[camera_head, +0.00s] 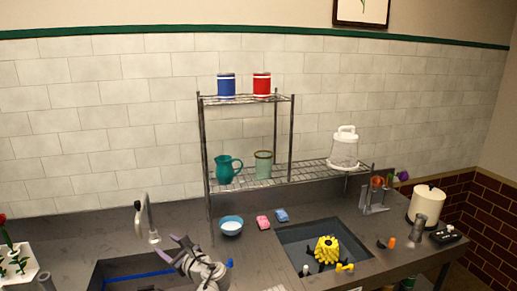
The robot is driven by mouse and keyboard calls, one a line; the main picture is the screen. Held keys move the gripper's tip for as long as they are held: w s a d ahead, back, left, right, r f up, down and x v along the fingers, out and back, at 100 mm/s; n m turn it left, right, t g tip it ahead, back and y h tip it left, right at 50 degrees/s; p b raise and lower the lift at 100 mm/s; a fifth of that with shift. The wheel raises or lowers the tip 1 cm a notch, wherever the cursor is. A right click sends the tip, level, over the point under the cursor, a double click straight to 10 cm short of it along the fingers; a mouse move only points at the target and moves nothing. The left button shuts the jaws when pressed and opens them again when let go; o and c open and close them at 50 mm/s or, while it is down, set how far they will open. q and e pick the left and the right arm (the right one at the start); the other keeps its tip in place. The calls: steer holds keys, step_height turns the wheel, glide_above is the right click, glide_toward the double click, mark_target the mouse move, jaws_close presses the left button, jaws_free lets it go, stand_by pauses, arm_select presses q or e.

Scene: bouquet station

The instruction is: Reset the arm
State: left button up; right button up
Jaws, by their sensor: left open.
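My left gripper (176,249) is at the bottom of the head view, left of centre. It is open and empty, with its fingers apart above the counter's front part, near the left sink (112,268). My right gripper does not show in this view.
A faucet (146,218) stands just behind my left gripper. A light-blue bowl (231,226), a pink sponge (263,222) and a blue sponge (282,215) lie beyond it. A wire shelf (204,150) stands behind. A yellow object (326,249) is in the right sink (290,237).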

arm_select(q)
steer(key=s+d+f+n+g+h, duration=1.1)
steer(key=s+d+f+n, duration=0.7)
steer(key=s+d, duration=0.3)
steer(key=shift+f+n, duration=0.35)
steer(key=shift+n, duration=0.35)
